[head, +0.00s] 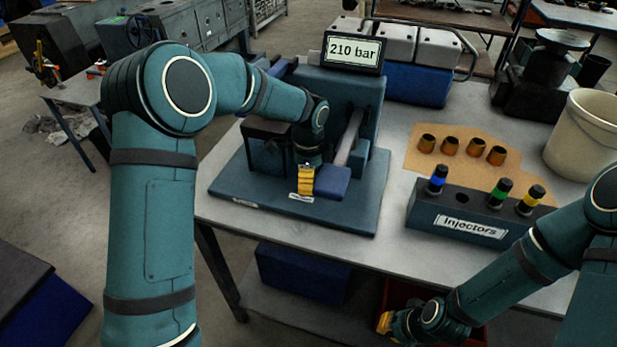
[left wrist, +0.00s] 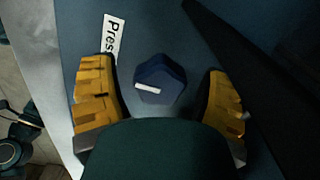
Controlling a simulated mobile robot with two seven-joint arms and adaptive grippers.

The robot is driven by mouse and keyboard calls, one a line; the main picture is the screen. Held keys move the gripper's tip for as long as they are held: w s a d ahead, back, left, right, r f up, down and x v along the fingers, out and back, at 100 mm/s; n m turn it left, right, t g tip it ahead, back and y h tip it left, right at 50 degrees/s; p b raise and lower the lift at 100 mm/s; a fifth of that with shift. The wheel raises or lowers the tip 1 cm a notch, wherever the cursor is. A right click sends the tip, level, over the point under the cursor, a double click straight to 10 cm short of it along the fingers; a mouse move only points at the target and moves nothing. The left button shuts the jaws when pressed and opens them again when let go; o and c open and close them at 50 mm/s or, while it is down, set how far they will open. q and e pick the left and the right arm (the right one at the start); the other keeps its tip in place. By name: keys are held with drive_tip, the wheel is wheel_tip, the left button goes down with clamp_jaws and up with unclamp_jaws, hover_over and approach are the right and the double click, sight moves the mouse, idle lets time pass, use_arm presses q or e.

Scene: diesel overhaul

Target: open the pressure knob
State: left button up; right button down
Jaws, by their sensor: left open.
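The pressure knob (left wrist: 160,82) is a dark blue, many-sided knob with a white mark, seen in the left wrist view. A white label (left wrist: 113,38) reading "Pres…" lies beside it, partly cut off by a finger. My left gripper (left wrist: 163,70) is open, with one yellow finger on each side of the knob and a visible gap to both. In the head view my left gripper (head: 306,180) points down at the front of the blue test stand (head: 345,215), and I cannot make out the knob there. The display (head: 353,52) reads 210 bar. My right gripper (head: 385,322) is low by the table's front edge.
A dark injector rack (head: 462,226) with blue, green and yellow topped injectors stands right of the test stand. Several brass cups (head: 450,146) sit on brown card behind it. A white bucket (head: 585,140) stands at the far right. Bare tabletop (head: 395,240) lies between stand and rack.

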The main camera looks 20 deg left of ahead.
use_arm(q)
drive_tip(key=shift+r, duration=0.1)
drive_tip(key=shift+c, duration=0.2)
drive_tip(key=c, duration=1.2)
drive_tip(key=shift+o, duration=0.2)
drive_tip(key=shift+n, duration=0.3)
drive_tip(key=n+p, duration=0.1)
drive_tip(key=n, duration=0.2)
drive_tip(key=shift+n, duration=0.3)
drive_tip(key=n+p, duration=0.1)
drive_tip(key=n, duration=0.3)
drive_tip(key=shift+n, duration=0.3)
drive_tip(key=n, duration=0.3)
drive_tip(key=shift+n+p, duration=0.3)
drive_tip(key=shift+p, duration=0.1)
drive_tip(key=n+p, duration=0.1)
drive_tip(key=n, duration=0.4)
drive_tip(key=shift+n, duration=0.3)
